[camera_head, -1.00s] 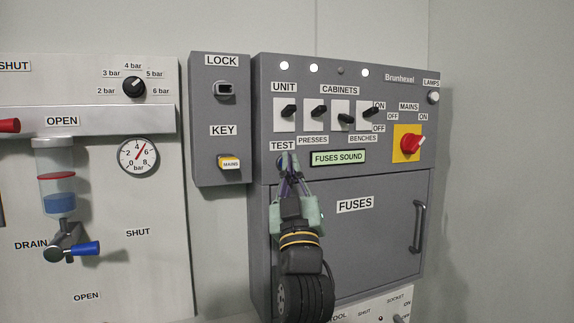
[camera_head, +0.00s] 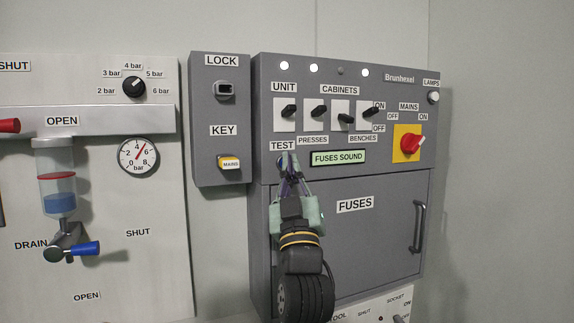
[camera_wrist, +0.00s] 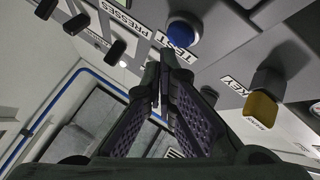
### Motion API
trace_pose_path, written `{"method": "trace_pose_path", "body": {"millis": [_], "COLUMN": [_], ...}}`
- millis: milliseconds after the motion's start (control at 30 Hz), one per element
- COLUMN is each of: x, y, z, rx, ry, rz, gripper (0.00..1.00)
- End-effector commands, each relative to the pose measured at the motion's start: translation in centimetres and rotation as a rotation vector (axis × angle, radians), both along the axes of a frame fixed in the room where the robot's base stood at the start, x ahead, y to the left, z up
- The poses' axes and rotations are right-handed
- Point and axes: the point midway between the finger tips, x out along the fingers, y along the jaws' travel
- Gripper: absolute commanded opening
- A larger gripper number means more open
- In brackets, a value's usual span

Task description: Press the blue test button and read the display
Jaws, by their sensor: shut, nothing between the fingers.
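The blue test button (camera_wrist: 184,30) shows in the wrist view beside its TEST label, just beyond the fingertips. In the head view my fingers cover most or all of it. My gripper (camera_wrist: 161,68) is shut and empty. In the head view my gripper (camera_head: 287,160) points up at the panel, just below the TEST label (camera_head: 283,146). The fingertips look apart from the button in the wrist view. The lit green display (camera_head: 338,157) to the right of the fingertips reads "FUSES SOUND".
Black cabinet switches (camera_head: 318,112) sit above the fingertips. A red mains switch (camera_head: 412,143) is at the right. The fuses door (camera_head: 375,235) with its handle is below. The key box (camera_head: 220,120) with a yellow-topped key stands to the left.

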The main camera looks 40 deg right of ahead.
Motion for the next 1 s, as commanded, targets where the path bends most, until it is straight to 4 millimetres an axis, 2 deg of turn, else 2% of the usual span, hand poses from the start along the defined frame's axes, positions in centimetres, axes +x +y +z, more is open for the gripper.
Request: {"method": "trace_pose_path", "body": {"millis": [300, 1000], "x": [0.8, 1.2], "y": [-0.2, -0.3], "z": [0.0, 0.0], "rx": [0.000, -0.001], "ry": [0.000, -0.001], "rz": [0.000, 0.000], "gripper": [0.00, 0.00]}}
